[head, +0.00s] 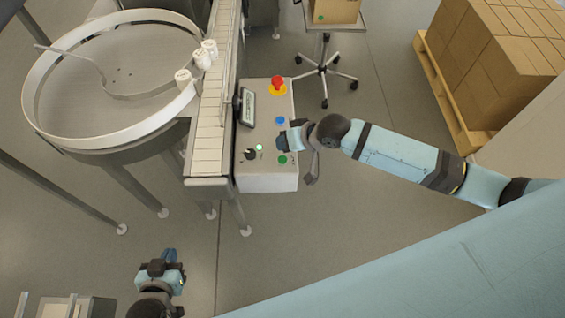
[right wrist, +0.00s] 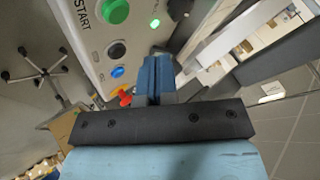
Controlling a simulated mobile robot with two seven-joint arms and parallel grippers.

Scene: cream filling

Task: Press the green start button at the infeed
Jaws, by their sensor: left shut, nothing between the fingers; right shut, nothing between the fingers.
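The green start button (head: 282,159) is on the sloped top of the grey control box (head: 268,180) beside the conveyor. In the right wrist view the green button (right wrist: 115,11) sits at the top edge, next to the word START. My right gripper (head: 282,143) is shut and empty over the box, just beyond the green button in the head view. In the right wrist view its blue fingers (right wrist: 155,70) point at the panel, to the right of the button and apart from it in the picture. My left gripper (head: 163,262) is shut and empty at the lower left, away from the box.
The panel also has a blue button (head: 280,120), a red emergency stop (head: 278,83), a small display (head: 248,107), a black knob (head: 250,154) and a lit green lamp (head: 259,147). The conveyor (head: 208,135) and round feeder table (head: 110,135) stand left. Boxes (head: 500,45) are stacked on a pallet.

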